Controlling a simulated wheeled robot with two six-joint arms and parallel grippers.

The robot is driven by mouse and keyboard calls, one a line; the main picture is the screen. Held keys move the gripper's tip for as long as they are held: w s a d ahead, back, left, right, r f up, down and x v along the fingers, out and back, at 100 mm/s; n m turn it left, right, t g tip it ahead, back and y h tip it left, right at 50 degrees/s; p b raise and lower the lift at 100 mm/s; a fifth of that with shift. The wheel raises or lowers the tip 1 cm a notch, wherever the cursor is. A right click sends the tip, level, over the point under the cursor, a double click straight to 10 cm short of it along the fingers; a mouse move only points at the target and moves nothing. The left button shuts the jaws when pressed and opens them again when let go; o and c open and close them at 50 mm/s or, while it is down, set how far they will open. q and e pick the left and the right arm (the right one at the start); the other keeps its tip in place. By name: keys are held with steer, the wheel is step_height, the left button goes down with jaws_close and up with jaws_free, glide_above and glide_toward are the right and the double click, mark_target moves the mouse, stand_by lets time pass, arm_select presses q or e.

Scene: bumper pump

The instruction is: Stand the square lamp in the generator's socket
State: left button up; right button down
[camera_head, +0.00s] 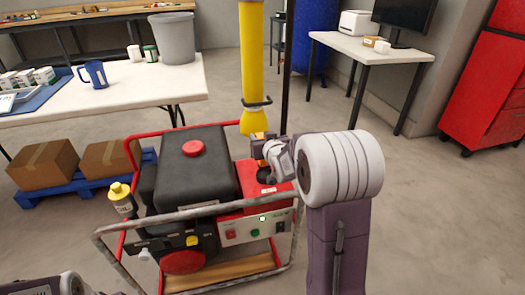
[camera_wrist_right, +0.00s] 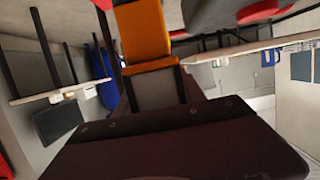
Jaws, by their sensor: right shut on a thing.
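The generator (camera_head: 195,165) is a black and red machine in a pipe frame, at the lower middle of the head view. Its red panel box (camera_head: 270,203) has a dark round socket (camera_head: 265,177) on top. My right gripper (camera_head: 263,149) is above and just behind the socket, shut on a small orange piece that I take for the square lamp (camera_head: 257,143). In the wrist view the lamp (camera_wrist_right: 143,35) is a flat-sided orange block with a dark band. Its foot is hidden, and I cannot tell whether it touches the socket. My left gripper is out of view.
A yellow-topped dark object (camera_head: 121,197) stands at the generator's left. A yellow post (camera_head: 253,55) rises behind the gripper. Cardboard boxes (camera_head: 42,164) sit on a blue pallet to the left. A white table (camera_head: 110,106) stands behind. The floor at right is clear.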

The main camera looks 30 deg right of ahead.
step_height(320, 180, down, 4)
steer(key=b, duration=0.2)
steer(key=shift+f+b, duration=0.1)
steer(key=shift+b, duration=0.25)
steer(key=c, duration=0.7)
jaws_free()
